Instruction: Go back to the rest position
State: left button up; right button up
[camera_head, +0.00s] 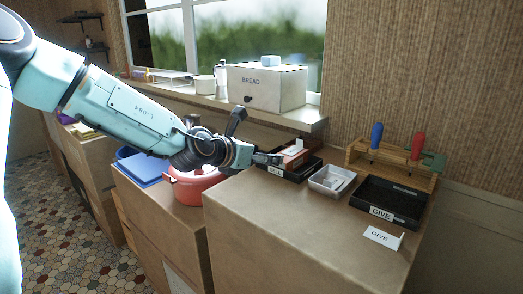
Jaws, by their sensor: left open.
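My left arm comes in from the left and reaches across the picture. My left gripper (268,158) is open, at the near left edge of the black tray labelled SELL (293,174). A reddish-brown object with a white card on it (294,152) is at that tray, just beyond the fingertips. I cannot tell whether the fingers touch it. My right gripper is not in view.
A grey tray (318,187) and a black GIVE tray (415,216) stand on the brown counter (290,235). Behind is a wooden rack (359,153) with red and blue handles. A red pot (187,190) sits below my forearm. The counter front is clear.

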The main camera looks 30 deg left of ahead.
aim_at(286, 155)
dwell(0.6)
pick_arm(q)
jog(key=b+x, duration=0.2)
jog(key=shift+w+f, duration=0.25)
jog(key=b+x, duration=0.2)
jog(key=x, duration=0.7)
jog(key=shift+w+f, duration=0.1)
jog(key=shift+w, duration=0.2)
jog(key=shift+s+b, duration=0.1)
jog(key=shift+b, duration=0.2)
